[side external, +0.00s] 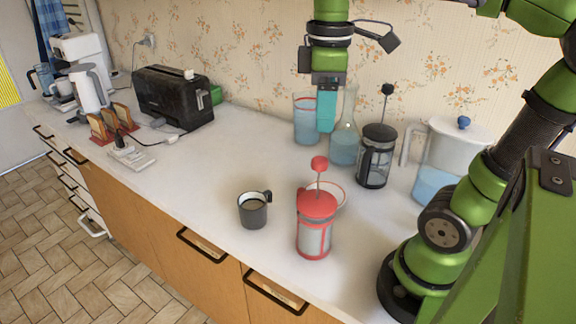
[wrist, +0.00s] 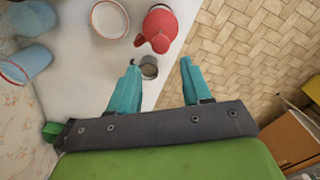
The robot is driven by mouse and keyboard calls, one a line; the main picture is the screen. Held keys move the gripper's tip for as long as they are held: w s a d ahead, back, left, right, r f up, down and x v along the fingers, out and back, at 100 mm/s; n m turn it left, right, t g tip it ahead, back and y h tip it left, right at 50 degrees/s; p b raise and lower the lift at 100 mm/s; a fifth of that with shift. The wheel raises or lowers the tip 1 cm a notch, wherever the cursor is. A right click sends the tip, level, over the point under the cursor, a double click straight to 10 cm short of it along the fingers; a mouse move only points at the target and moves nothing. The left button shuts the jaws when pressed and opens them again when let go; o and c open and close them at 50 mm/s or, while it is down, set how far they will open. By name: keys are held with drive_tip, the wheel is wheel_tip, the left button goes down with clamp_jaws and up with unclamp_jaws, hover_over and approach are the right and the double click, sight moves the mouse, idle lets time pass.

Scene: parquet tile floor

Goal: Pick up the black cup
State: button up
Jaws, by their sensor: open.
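The black cup (side external: 253,210) stands upright near the front edge of the white counter, with its handle toward the right rear. In the wrist view the cup (wrist: 149,67) shows small, beyond and between my fingers, closer to the left one. My gripper (side external: 326,118) hangs well above the counter, pointing down, in front of the glassware at the back. It is open and empty, with teal fingers spread apart in the wrist view (wrist: 160,75). The cup is clear of the fingers.
A red French press (side external: 317,222) stands right of the cup, with a red-rimmed dish (side external: 338,193) behind it. A black French press (side external: 375,157), a flask (side external: 344,146) and a clear pitcher (side external: 445,160) stand further back. The counter left of the cup is free.

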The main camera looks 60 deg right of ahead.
idle(0.3)
drive_tip(key=c, duration=0.4)
drive_tip(key=shift+c, duration=0.2)
drive_tip(key=shift+w+d+f, duration=0.1)
drive_tip(key=shift+w+f, duration=0.05)
drive_tip(key=shift+f, duration=0.15)
drive_tip(key=w+d+f+m+g+y, duration=0.15)
drive_tip(key=w+d+f, duration=0.25)
drive_tip(key=w+f, duration=0.45)
drive_tip(key=m+t, duration=0.1)
drive_tip(key=m, duration=0.2)
approach(270, 203)
drive_tip(key=f, duration=0.7)
drive_tip(key=shift+a+f, duration=0.2)
drive_tip(key=shift+a, duration=0.05)
